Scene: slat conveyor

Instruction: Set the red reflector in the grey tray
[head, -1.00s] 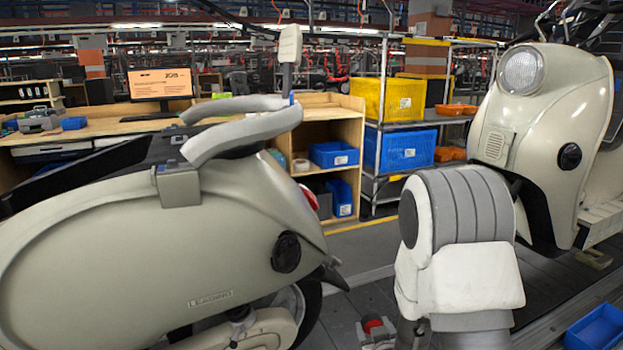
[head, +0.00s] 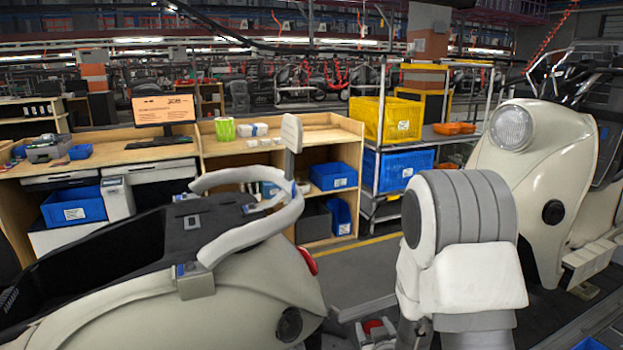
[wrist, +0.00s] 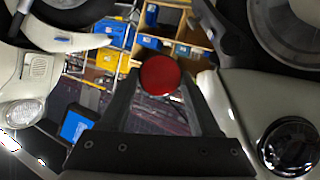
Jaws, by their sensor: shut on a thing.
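The red reflector (wrist: 160,75) is a round red disc held between the two fingertips of my gripper (wrist: 161,78) in the wrist view. In the head view, my gripper (head: 374,332) shows low in the middle, beside my pale arm, with a bit of red at its tip. It is shut on the reflector, above the floor between two scooters. I cannot make out a grey tray for certain in either view. A grey box-like item (head: 48,147) sits on the bench at the far left; I cannot tell what it is.
A cream scooter (head: 240,285) with a grey rail and red tail light fills the lower left. Another scooter (head: 545,140) stands at right. Behind are a wooden bench (head: 235,147) and a rack with yellow (head: 395,117) and blue bins (head: 402,168). Grey floor lies between.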

